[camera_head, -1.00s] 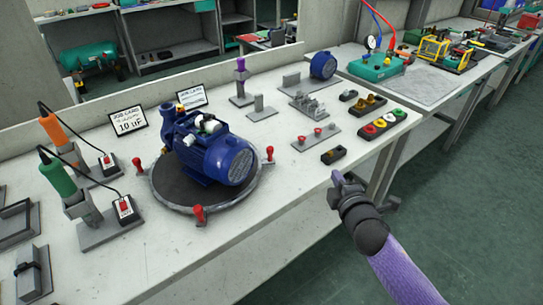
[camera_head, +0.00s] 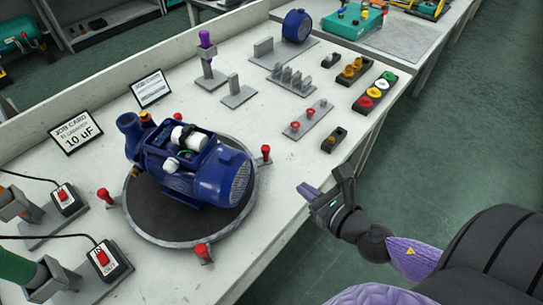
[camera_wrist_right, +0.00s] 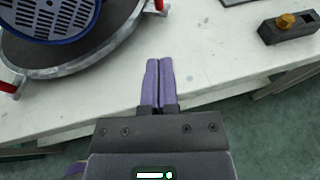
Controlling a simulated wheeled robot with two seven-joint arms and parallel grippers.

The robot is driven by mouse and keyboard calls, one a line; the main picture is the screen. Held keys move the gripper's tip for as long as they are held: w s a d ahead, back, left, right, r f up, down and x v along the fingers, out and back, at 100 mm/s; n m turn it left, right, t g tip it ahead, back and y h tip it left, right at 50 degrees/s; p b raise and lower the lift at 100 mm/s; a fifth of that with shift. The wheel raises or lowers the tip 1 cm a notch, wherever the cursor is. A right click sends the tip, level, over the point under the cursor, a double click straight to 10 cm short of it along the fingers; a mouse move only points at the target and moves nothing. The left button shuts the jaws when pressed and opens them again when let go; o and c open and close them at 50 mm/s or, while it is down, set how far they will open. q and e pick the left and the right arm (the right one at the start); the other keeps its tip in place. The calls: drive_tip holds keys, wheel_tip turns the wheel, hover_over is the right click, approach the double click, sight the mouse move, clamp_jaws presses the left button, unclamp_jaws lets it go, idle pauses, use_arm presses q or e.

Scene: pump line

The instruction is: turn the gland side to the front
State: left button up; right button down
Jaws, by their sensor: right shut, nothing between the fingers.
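A blue pump (camera_head: 190,160) lies on a round dark turntable (camera_head: 150,215) with a grey rim and several red-knobbed pegs around it. Its finned motor end points right and toward me; its round flanged end points to the far left. White and black parts sit on its open top. My right gripper (camera_head: 322,190) is over the front edge of the bench, right of the turntable and apart from it. In the right wrist view the purple fingers (camera_wrist_right: 159,85) are together and empty, with the turntable rim (camera_wrist_right: 90,65) at upper left. My left gripper is out of view.
The white bench (camera_head: 285,165) is clear between the turntable and its front edge. A plate with red knobs (camera_head: 308,121) and a small black block (camera_head: 334,140) stand to the right. Job cards (camera_head: 76,132) stand behind, and switch boxes (camera_head: 104,260) stand left.

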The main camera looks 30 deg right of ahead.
sight(268, 159)
drive_tip(key=x, duration=0.6)
drive_tip(key=r+x, duration=0.1)
drive_tip(key=x, duration=0.2)
drive_tip(key=shift+w+f, duration=0.15)
drive_tip(key=shift+w, duration=0.4)
drive_tip(key=shift+w+a, duration=0.1)
drive_tip(key=shift+w, duration=0.3)
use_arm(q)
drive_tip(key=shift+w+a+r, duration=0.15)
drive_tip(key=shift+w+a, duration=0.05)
use_arm(e)
drive_tip(key=shift+w+f, duration=0.1)
drive_tip(key=shift+w, duration=0.1)
